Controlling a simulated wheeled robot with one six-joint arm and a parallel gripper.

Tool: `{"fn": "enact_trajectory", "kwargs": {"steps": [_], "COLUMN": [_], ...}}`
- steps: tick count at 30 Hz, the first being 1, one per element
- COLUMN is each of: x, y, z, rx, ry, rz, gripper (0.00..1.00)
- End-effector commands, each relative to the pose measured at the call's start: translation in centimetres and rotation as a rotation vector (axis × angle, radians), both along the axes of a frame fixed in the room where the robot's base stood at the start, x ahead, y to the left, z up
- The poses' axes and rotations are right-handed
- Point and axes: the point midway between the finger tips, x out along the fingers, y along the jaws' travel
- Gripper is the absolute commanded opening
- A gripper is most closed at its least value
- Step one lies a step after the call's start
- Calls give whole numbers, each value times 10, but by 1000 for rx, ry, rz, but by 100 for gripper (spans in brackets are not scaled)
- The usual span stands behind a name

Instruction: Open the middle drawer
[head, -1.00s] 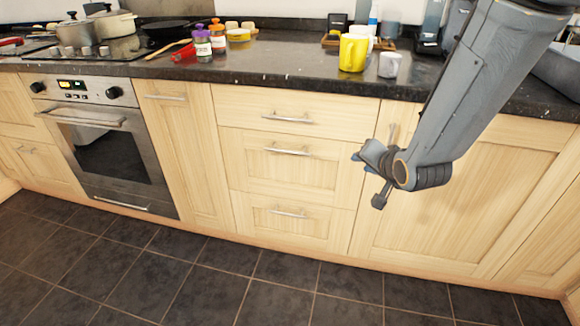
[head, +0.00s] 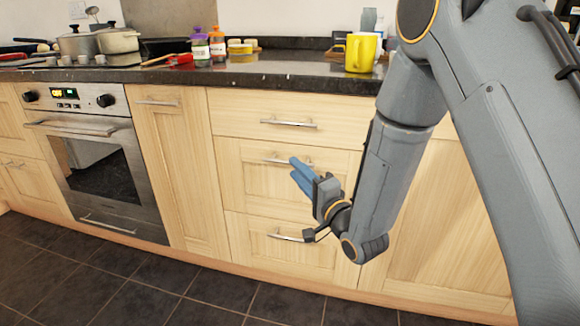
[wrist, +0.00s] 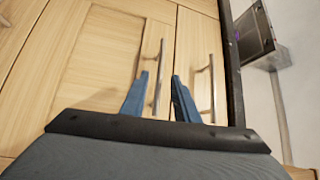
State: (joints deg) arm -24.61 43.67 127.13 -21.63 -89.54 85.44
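The middle drawer (head: 260,190) is a pale wood front in the stack of three, shut flush with its neighbours. Its silver bar handle (head: 272,159) is partly hidden behind my gripper's blue fingers (head: 296,168) in the head view. In the wrist view my gripper (wrist: 159,80) is open and empty, with the middle drawer's handle (wrist: 157,84) showing between its two fingertips. The handle appears beyond the fingers; I cannot tell the exact distance.
The top drawer handle (head: 288,123) is just above, and the bottom drawer handle (head: 285,237) is below, near my wrist. The dark countertop (head: 280,77) overhangs the drawers and holds a yellow mug (head: 361,52). The tiled floor (head: 190,295) in front is clear.

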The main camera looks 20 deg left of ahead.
Motion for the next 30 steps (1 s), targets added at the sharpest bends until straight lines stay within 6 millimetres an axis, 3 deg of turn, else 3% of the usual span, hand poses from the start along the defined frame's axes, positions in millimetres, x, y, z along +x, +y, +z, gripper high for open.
{"fn": "enact_trajectory", "kwargs": {"steps": [9,20,25,30], "x": [28,32,32,32], "y": [29,33,33,33], "z": [5,6,6,6], "rx": [-1,-2,-2,-2], "ry": [-1,1,1,1], "rz": [0,-2,-2,-3], "gripper": [28,28,1,0]}}
